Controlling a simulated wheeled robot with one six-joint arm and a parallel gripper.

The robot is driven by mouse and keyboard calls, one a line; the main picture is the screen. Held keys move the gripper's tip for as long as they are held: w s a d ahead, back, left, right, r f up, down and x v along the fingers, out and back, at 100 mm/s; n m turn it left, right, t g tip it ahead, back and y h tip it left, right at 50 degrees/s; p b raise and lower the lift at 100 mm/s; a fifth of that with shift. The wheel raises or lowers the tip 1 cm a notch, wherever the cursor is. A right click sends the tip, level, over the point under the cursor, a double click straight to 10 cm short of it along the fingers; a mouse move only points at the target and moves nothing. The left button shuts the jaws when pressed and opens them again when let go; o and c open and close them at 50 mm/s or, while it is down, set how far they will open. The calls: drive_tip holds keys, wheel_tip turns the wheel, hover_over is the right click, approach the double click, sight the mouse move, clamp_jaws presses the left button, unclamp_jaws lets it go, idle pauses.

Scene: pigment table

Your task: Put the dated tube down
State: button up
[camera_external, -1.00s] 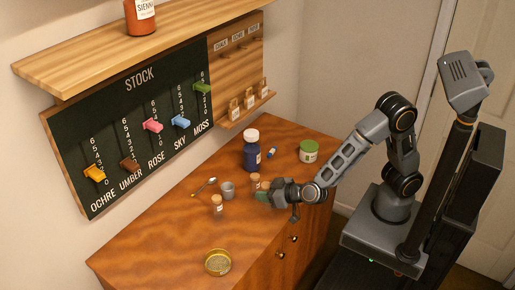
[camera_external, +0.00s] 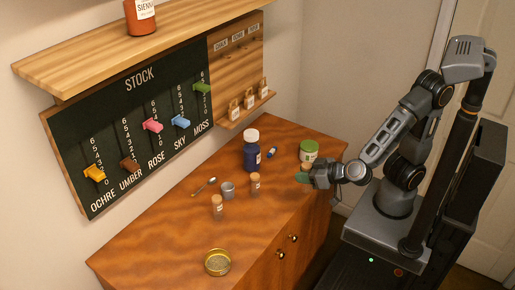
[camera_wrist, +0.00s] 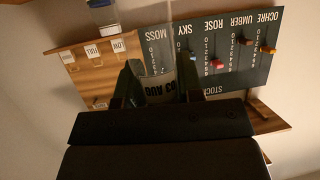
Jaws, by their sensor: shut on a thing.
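My gripper (camera_external: 303,177) is shut on the dated tube (camera_wrist: 160,88), above the table's right part, close to the green-lidded jar. In the wrist view the tube sits between the two fingers (camera_wrist: 160,95), its pale label with dark lettering facing the camera; the lettering is upside down and hard to read. In the external view only a tan top (camera_external: 306,166) shows above the fingers. The gripper hides the rest, and I cannot tell whether it touches the table. Two other corked tubes stand upright on the table, one mid-table (camera_external: 255,184) and one nearer the front (camera_external: 218,207).
The wooden table (camera_external: 165,245) also holds a blue bottle (camera_external: 251,155), a green-lidded jar (camera_external: 309,150), a grey cup (camera_external: 228,190), a spoon (camera_external: 204,187), a small blue item (camera_external: 272,152) and a brass dish (camera_external: 218,262). The stock board (camera_external: 135,125) hangs behind. The front left is clear.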

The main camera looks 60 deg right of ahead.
drive_tip(key=shift+a, duration=0.4)
drive_tip(key=s+a+r+n+g+y, duration=0.1)
drive_tip(key=a+r+n+y, duration=0.1)
drive_tip(key=a+n+y, duration=0.15)
drive_tip(key=a+r+n+g+y, duration=0.1)
drive_tip(key=a+r+n+y, duration=0.15)
drive_tip(key=a, duration=0.25)
drive_tip(key=w+d+g+y, duration=0.1)
drive_tip(key=w+d, duration=0.6)
drive_tip(key=w, duration=0.2)
drive_tip(key=shift+w, duration=0.35)
